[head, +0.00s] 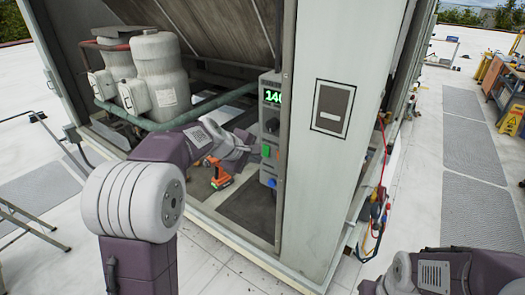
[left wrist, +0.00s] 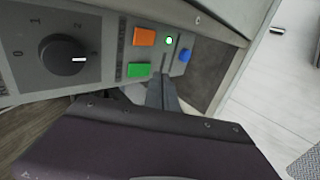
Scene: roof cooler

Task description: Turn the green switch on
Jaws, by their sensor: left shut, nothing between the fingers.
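The green switch (left wrist: 139,69) is on a grey control panel, below an orange switch (left wrist: 145,36) in the left wrist view. It also shows in the head view (head: 265,150), low on the control box (head: 270,92). A small round green light (left wrist: 168,40) glows beside the switches. My left gripper (head: 250,138) is shut and empty, its tips close to the panel. In the left wrist view its fingers (left wrist: 164,82) are just right of the green switch; I cannot tell if they touch the panel. My right arm shows at the lower right, but its fingertips are out of view.
A dark knob (left wrist: 63,54) and a blue button (left wrist: 186,55) flank the switches. Two pale tanks (head: 158,75) and pipes are at left. A cabinet post (head: 330,140) stands right of the panel.

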